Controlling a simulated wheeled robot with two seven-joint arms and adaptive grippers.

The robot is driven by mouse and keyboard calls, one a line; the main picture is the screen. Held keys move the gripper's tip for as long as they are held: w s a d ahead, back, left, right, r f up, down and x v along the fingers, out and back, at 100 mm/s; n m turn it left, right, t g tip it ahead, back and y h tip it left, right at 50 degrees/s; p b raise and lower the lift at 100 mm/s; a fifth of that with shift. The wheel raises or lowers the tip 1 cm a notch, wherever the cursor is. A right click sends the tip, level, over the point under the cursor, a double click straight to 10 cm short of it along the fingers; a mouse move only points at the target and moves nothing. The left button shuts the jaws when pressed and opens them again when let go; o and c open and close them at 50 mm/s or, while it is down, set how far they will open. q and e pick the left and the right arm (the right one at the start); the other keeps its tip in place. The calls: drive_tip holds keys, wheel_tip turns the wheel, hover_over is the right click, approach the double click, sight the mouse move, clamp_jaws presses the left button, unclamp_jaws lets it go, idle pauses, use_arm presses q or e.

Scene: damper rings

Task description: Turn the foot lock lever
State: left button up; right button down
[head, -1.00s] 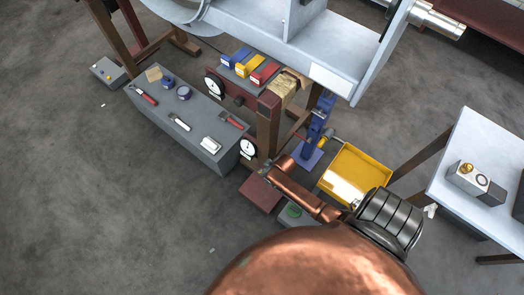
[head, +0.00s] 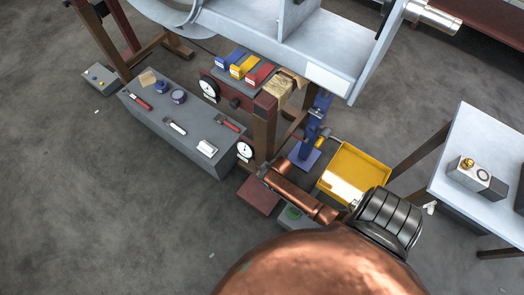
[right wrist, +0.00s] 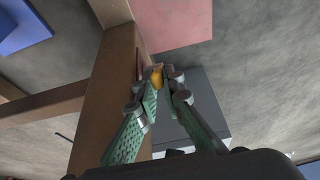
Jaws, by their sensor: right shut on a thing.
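In the right wrist view my right gripper (right wrist: 164,84) has its green fingers closed around a small yellow-orange piece (right wrist: 156,76), which looks like the tip of the foot lock lever. The fingers hide most of it. The piece sits close beside a brown post (right wrist: 112,85). In the head view my copper right arm reaches in from the bottom, and its gripper (head: 264,171) is near the foot of the brown post (head: 264,130). The lever cannot be made out there. My left gripper is in neither view.
A red plate (head: 258,196) lies on the floor by the post. A yellow tray (head: 372,161) and a blue stand (head: 309,138) are to the right. A grey bench (head: 190,128) with tools stands at left, a dial (head: 245,150) near its end. Open floor lies at lower left.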

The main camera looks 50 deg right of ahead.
drive_tip(key=shift+s, duration=0.1)
idle(0.4)
drive_tip(key=shift+s+f, duration=0.1)
drive_tip(key=shift+s+f+t+p, duration=0.25)
drive_tip(key=shift+s+t+p, duration=0.1)
drive_tip(key=shift+t, duration=0.35)
drive_tip(key=shift+s+f+t, duration=0.1)
drive_tip(key=shift+f+t, duration=0.05)
drive_tip(key=shift+t, duration=0.15)
drive_tip(key=shift+s+f+t, duration=0.15)
drive_tip(key=shift+f+t, duration=0.05)
drive_tip(key=shift+t, duration=0.2)
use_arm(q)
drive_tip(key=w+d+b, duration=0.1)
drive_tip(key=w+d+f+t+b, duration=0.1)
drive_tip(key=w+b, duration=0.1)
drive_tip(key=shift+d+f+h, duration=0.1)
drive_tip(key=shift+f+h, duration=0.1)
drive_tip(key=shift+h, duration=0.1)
use_arm(e)
drive_tip(key=t, duration=0.1)
drive_tip(key=f+t, duration=0.1)
drive_tip(key=shift+s+d+t, duration=0.1)
drive_tip(key=shift+s+t, duration=0.25)
drive_tip(key=shift+t, duration=0.05)
